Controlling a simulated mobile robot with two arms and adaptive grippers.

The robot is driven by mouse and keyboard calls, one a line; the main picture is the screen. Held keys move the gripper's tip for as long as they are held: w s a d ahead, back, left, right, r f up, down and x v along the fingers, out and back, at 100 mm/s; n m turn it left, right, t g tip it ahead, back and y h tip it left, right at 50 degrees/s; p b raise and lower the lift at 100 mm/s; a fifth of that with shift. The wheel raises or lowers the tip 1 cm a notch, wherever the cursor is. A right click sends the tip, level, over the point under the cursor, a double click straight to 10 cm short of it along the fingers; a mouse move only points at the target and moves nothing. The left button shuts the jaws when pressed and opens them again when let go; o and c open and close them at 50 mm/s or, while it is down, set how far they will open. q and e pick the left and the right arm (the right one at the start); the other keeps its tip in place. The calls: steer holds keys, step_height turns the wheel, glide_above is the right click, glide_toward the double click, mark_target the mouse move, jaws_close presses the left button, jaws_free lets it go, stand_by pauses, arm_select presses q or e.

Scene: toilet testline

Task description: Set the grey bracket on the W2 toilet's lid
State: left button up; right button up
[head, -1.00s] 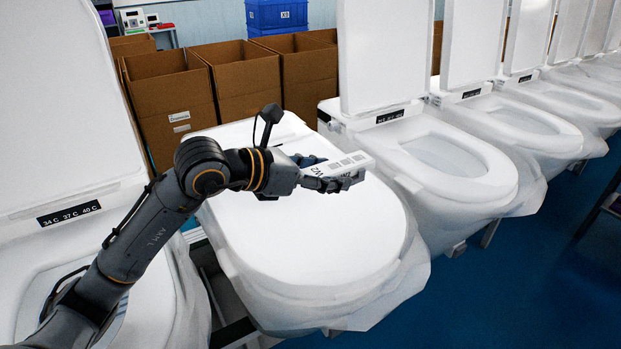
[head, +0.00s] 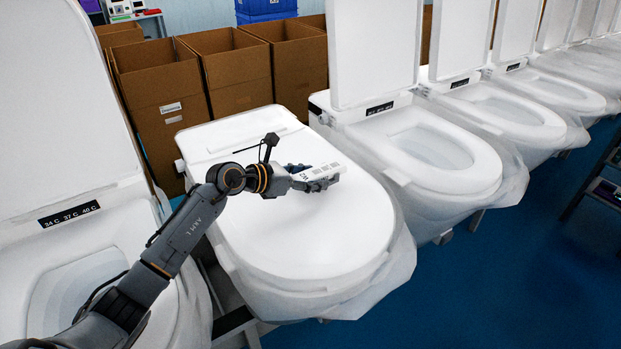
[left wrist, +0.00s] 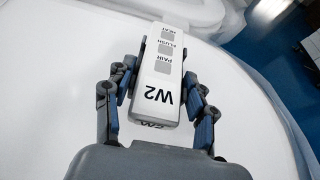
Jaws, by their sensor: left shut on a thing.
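A white box-shaped unit (head: 320,172), like a remote, is marked W2, PAIR, FLUSH and HEAT in the left wrist view (left wrist: 160,75). My left gripper (head: 322,181) is shut on it, with fingers on both sides in the left wrist view (left wrist: 158,100). It is over the closed white lid (head: 285,240) of the middle toilet; the lid also shows in the left wrist view (left wrist: 60,85). I cannot tell whether unit or fingers touch the lid. No label shows on this toilet. I see no separate grey bracket. My right gripper is out of view.
An open-lidded toilet (head: 95,270) stands at the left, below my left arm. Another open toilet (head: 425,150) stands close at the right, with several more behind it. Cardboard boxes (head: 160,80) line the back. Bare lid surrounds the gripper.

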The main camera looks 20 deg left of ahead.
arm_select(q)
steer(key=shift+f, duration=0.6)
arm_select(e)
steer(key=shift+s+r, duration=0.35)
arm_select(q)
steer(key=shift+f, duration=0.1)
steer(key=shift+f, duration=0.2)
steer(key=o, duration=1.1)
steer(key=shift+o, duration=0.2)
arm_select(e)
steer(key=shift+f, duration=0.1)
arm_select(q)
steer(key=shift+r, duration=0.1)
